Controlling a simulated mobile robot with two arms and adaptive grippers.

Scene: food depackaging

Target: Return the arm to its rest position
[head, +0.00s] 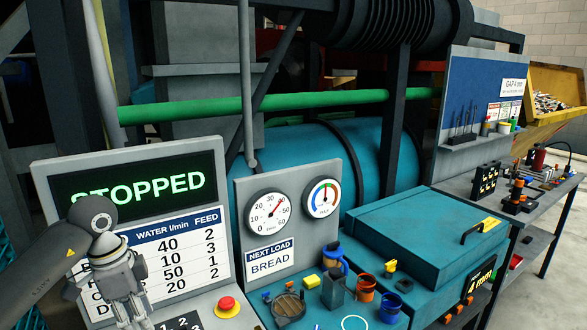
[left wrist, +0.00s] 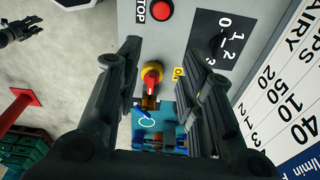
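My left arm comes in from the left in the head view. Its gripper (head: 132,318) points down over the control panel, in front of the feed chart (head: 180,255), with its tips near the lower picture edge. In the left wrist view the two fingers of my left gripper (left wrist: 160,75) are spread apart with nothing held. A red knob on a yellow base (left wrist: 152,75) shows between and beyond them; I cannot judge the distance. A dark gripper (left wrist: 20,30), apparently my right one, is at the upper left of the wrist view. It is too small to read its fingers.
The display (head: 135,188) reads STOPPED. A red button (head: 227,303) sits on the panel. The gauge board (head: 288,215) stands right of it. Several cups and tools are on the teal machine top (head: 420,300). A red post (left wrist: 20,108) stands on the floor.

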